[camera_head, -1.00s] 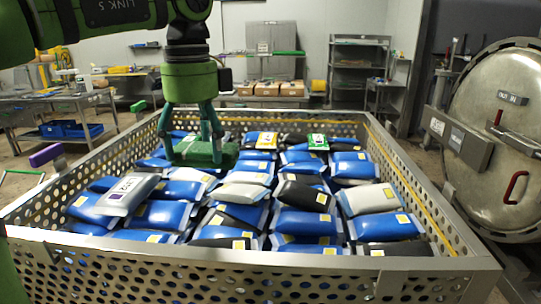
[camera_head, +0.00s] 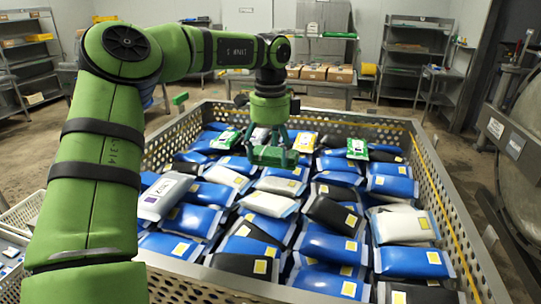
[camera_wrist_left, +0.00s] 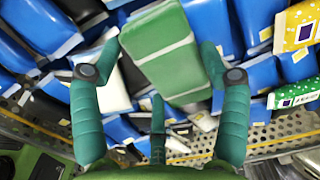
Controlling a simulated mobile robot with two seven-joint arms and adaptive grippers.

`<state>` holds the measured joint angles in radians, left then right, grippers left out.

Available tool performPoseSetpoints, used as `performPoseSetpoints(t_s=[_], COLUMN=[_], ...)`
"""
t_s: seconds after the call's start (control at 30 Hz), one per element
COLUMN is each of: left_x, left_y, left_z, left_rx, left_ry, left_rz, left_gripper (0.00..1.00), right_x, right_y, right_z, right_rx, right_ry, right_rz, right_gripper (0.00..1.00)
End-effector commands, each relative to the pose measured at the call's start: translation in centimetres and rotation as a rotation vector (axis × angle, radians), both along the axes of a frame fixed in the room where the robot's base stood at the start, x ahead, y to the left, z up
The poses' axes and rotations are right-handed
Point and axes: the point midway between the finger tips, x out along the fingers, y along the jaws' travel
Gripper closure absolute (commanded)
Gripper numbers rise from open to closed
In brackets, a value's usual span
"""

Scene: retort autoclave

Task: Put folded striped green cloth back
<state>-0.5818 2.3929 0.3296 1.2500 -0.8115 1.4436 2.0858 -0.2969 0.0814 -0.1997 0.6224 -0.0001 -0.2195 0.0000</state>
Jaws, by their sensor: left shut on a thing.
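The folded striped green cloth (camera_head: 272,156) hangs below my left gripper (camera_head: 273,148), just above the packs in the perforated metal crate. In the left wrist view, the cloth (camera_wrist_left: 166,55) shows as a green block with pale stripes between the fingers of my left gripper (camera_wrist_left: 158,70). The gripper is shut on it. The cloth's underside is hidden, so I cannot tell whether it touches the packs. My right gripper is not in view.
The perforated crate (camera_head: 458,215) is full of blue, white and black packs. Green-and-white packs (camera_head: 357,148) and a yellow one (camera_head: 305,142) lie toward its far side. A round metal autoclave door (camera_head: 520,120) stands at right. Shelves (camera_head: 412,60) stand at the back.

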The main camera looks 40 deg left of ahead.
Motion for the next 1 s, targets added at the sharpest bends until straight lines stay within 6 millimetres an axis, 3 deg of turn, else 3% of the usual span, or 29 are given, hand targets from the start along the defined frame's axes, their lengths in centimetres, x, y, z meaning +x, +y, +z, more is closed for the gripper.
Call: performPoseSetpoints(t_s=[0.1,0.33,0.8,0.83,0.87,1.0], left_x=[0.2,0.2,0.2,0.2,0.2,0.2], left_y=[0.2,0.2,0.1,0.1,0.1,0.1], left_z=[-0.5,-3.5,-4.7,-4.5,-4.5,-4.5], left_rx=[-0.001,-0.003,0.0,0.0,0.0,0.0], left_ry=[0.003,0.003,-0.001,-0.001,-0.001,-0.001], left_rz=[0.0,0.0,0.001,0.001,0.001,0.001], left_gripper=[0.5,0.5,0.5,0.12,0.01,0.01], right_x=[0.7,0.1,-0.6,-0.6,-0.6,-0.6], right_y=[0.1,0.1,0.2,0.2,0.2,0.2], right_z=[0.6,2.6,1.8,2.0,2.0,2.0], right_rx=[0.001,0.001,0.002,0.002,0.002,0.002], right_ry=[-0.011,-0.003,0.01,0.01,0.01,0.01], right_rz=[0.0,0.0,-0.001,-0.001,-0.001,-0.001], right_gripper=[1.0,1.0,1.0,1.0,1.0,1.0])
